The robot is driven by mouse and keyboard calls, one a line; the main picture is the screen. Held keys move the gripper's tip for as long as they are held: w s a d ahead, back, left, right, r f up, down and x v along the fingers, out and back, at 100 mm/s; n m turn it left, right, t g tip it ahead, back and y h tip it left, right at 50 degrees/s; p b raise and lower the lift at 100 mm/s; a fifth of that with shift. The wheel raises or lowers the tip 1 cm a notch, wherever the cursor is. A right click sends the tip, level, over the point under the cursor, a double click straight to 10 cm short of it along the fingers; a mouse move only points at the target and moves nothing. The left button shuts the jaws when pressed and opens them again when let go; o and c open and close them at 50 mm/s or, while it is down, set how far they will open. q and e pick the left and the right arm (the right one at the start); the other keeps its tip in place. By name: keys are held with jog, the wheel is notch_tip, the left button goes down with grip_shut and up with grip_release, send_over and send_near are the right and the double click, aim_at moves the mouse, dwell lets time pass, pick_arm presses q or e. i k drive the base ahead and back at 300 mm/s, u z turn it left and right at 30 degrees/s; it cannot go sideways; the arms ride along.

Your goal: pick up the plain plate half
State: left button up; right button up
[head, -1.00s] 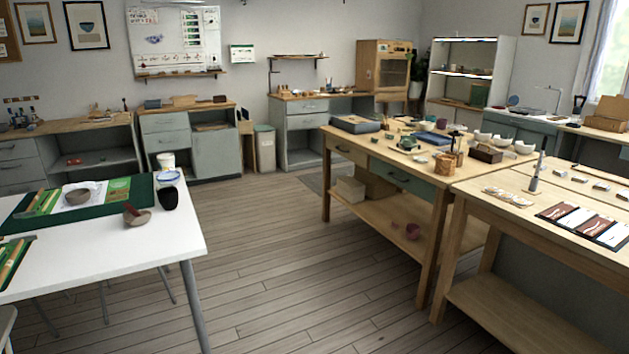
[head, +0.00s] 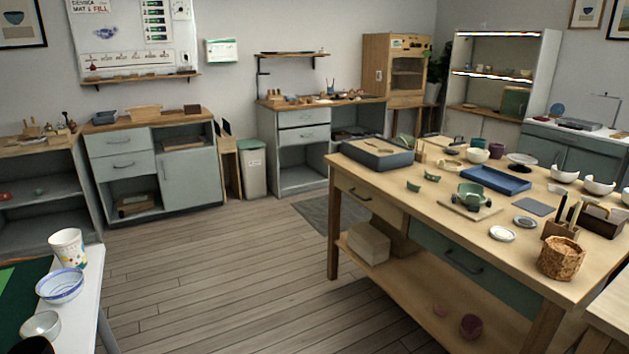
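Neither of my grippers is in view. I cannot make out a plain plate half for sure. The wooden worktable (head: 450,215) on the right bears small green curved pieces (head: 432,176), a green vessel (head: 474,196) on a small board, a blue tray (head: 492,180) and a flat grey piece (head: 534,207). A small white dish (head: 501,234) and a grey round dish (head: 524,221) lie near its front edge. Several white bowls (head: 564,174) stand along its far right side.
A white table (head: 88,290) with a cup (head: 68,247) and a blue-white bowl (head: 60,286) is at lower left. Grey cabinets (head: 158,172) line the back wall beside a bin (head: 254,168). The wooden floor (head: 240,275) between the tables is clear.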

aim_at(411, 140)
jog(key=i, duration=3.3)
jog(key=u, duration=0.3)
jog(key=i, duration=3.65)
jog(key=z, duration=2.4)
jog(key=i, duration=3.1)
jog(key=z, duration=1.65)
